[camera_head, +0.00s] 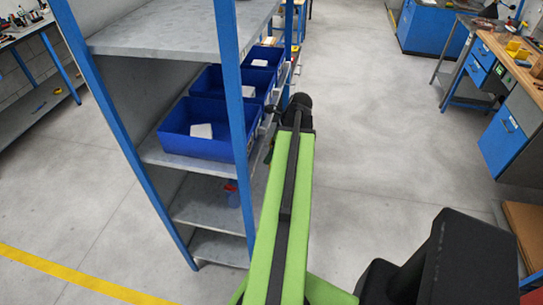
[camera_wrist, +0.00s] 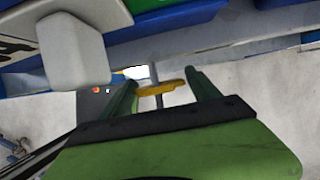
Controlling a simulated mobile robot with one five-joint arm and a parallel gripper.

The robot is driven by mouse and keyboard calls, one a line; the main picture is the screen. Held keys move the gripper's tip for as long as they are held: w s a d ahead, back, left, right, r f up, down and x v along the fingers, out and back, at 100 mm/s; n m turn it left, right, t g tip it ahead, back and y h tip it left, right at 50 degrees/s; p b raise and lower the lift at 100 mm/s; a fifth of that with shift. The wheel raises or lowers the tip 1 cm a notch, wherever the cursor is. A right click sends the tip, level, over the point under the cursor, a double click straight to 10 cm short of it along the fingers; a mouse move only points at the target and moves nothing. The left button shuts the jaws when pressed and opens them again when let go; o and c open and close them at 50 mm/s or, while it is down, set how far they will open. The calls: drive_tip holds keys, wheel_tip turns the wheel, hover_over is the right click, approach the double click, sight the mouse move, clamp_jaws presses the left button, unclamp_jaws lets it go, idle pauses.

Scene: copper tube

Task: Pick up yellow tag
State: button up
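A flat yellow tag (camera_wrist: 161,88) shows in the wrist view, on or beside a thin grey upright peg (camera_wrist: 155,73). My gripper (camera_wrist: 161,77) has its two green fingers apart, one on each side of the tag. The tag's left end meets or overlaps the left finger, and a small gap seems to show at the right finger. I cannot tell whether either finger touches it. In the head view my green arm reaches forward along the right side of the shelf, and I cannot make out the tag or fingertips there.
A blue-framed shelf (camera_head: 245,100) with several blue bins (camera_head: 213,149) stands left of my arm. A pale rounded block (camera_wrist: 75,52) is close by at upper left in the wrist view. Workbenches with blue drawers (camera_head: 505,138) stand at right. The grey floor (camera_head: 370,110) between is clear.

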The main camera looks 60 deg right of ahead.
drive_tip(key=c, duration=1.1)
drive_tip(key=shift+o, duration=0.2)
drive_tip(key=shift+s+r+p, duration=0.15)
drive_tip(key=shift+r+p, duration=0.25)
drive_tip(key=s+d, duration=0.2)
drive_tip(key=s, duration=0.6)
drive_tip(key=s+d, duration=0.3)
drive_tip(key=s, duration=0.6)
drive_tip(key=shift+d, duration=0.25)
